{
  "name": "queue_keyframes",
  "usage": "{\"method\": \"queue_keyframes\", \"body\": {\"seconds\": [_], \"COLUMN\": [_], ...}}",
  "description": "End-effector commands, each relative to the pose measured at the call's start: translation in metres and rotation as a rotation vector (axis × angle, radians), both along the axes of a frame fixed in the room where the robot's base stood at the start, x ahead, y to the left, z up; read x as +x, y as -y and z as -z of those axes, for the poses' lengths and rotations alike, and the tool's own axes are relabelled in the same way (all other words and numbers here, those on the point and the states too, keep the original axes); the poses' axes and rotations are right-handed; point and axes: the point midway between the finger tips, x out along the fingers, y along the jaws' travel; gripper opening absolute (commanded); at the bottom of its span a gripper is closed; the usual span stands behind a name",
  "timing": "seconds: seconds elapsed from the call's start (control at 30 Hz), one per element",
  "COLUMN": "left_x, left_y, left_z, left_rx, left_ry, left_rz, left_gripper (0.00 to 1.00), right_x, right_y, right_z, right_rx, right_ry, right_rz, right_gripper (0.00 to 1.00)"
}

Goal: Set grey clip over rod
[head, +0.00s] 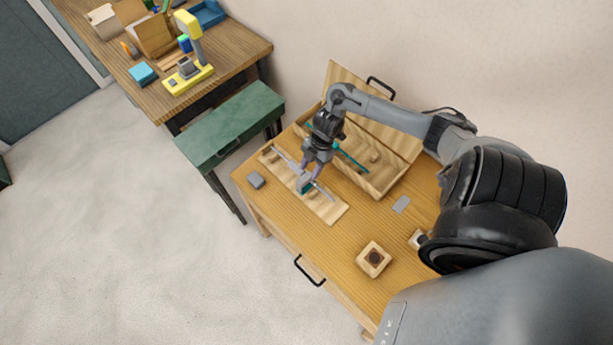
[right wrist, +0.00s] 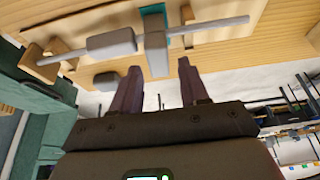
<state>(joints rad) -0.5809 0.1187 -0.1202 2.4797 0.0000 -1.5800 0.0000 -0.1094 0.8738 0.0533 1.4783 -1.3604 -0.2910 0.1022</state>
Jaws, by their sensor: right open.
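A pale glass rod (right wrist: 205,29) lies across a wooden stand (right wrist: 62,60), and its end shows in the head view (head: 326,194). A grey clip (right wrist: 112,43) sits at the rod on the left part in the right wrist view. A second grey piece (right wrist: 153,42) with teal behind it stands across the rod near its middle. My right gripper (right wrist: 159,66) is open, with its fingertips just short of that second piece and nothing seen between them. In the head view my right gripper (head: 308,178) is over the stand and partly hides the rod. My left gripper is out of view.
An open wooden case (head: 385,183) with a teal rod (head: 351,158) stands behind.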

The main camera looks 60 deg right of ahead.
Motion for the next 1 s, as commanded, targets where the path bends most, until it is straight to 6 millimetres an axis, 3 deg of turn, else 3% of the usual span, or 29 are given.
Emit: {"method": "queue_keyframes", "body": {"seconds": [0.23,0.33,0.43,0.57,0.7,0.83,1.0], "left_x": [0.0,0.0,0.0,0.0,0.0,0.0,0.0], "left_y": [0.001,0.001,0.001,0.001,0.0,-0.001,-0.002], "left_z": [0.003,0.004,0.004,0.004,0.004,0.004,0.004], "left_rx": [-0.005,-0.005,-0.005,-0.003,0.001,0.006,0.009], "left_ry": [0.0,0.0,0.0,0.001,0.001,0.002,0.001], "left_rz": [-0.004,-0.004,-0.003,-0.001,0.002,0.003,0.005], "left_gripper": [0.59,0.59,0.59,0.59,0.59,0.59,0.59], "right_x": [-0.004,-0.005,-0.001,0.011,0.024,0.02,-0.015], "right_y": [0.014,0.014,0.002,-0.041,-0.112,-0.166,-0.202], "right_z": [-0.036,-0.042,-0.036,-0.015,-0.007,-0.029,-0.071], "right_rx": [-0.002,-0.002,-0.015,-0.065,-0.128,-0.161,-0.15], "right_ry": [0.003,0.005,0.035,0.134,0.274,0.324,0.218], "right_rz": [-0.003,-0.002,-0.004,0.021,0.157,0.404,0.755], "right_gripper": [0.44,0.44,0.44,0.44,0.44,0.44,0.44]}}
